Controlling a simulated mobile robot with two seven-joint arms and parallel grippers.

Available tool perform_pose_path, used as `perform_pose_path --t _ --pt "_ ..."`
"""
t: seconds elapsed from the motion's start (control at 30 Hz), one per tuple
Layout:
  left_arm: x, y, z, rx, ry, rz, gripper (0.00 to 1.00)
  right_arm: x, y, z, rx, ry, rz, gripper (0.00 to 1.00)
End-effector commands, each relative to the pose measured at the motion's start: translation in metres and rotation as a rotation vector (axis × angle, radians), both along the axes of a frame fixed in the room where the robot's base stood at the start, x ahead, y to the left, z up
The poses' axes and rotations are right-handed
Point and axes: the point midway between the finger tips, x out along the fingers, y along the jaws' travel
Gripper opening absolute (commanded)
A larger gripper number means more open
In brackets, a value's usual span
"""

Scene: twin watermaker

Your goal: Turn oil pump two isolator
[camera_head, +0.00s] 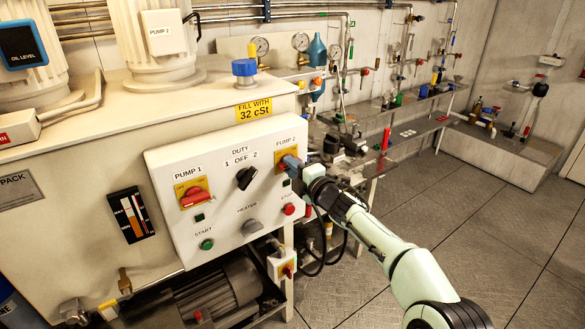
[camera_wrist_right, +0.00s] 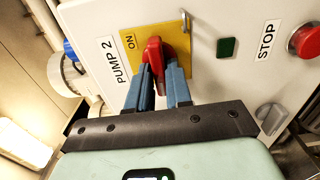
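The oil pump two isolator is a red rotary handle (camera_wrist_right: 154,50) on a yellow plate (camera_wrist_right: 183,42) marked ON, beside the PUMP 2 label in the right wrist view. My right gripper (camera_wrist_right: 158,78) has its two blue fingers on either side of the handle, with its tips against it and little gap showing. In the head view my right gripper (camera_head: 291,164) reaches the isolator's yellow plate (camera_head: 280,155) at the panel's upper right and hides most of the handle. My left gripper is out of view.
The white panel (camera_head: 225,205) also carries the red PUMP 1 isolator (camera_head: 196,197), a black duty switch (camera_head: 246,178), a heater knob (camera_head: 252,226), a green start button (camera_head: 207,244) and a red stop button (camera_head: 289,209). Pipes and benches stand behind. The floor (camera_head: 490,235) at right is clear.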

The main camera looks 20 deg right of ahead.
Motion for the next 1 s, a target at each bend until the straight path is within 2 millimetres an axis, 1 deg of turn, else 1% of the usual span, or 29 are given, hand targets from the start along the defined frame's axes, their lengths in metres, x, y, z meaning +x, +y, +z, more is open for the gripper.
perform_pose_path --t 0.03,0.07,0.33,0.47,0.57,0.73,0.9,1.0 --pt "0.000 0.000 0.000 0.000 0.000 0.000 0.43 0.000 0.000 0.001 0.000 -0.001 0.000 0.38" --pt "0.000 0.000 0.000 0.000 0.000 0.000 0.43 0.000 0.000 0.001 0.000 -0.001 0.000 0.40" --pt "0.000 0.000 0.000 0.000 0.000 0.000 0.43 0.000 0.000 0.000 0.003 0.001 0.000 0.40" --pt "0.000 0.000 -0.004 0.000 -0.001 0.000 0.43 -0.007 -0.003 0.000 0.003 0.001 -0.001 0.40" --pt "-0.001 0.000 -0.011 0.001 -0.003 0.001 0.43 -0.020 -0.008 -0.001 0.003 0.001 -0.002 0.40" --pt "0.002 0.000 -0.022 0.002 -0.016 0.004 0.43 -0.053 -0.020 -0.002 0.003 0.000 -0.002 0.40" --pt "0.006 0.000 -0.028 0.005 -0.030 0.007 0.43 -0.088 -0.033 -0.001 0.002 0.000 -0.003 0.40" --pt "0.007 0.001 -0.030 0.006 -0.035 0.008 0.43 -0.105 -0.039 -0.001 0.003 0.000 -0.002 0.40"
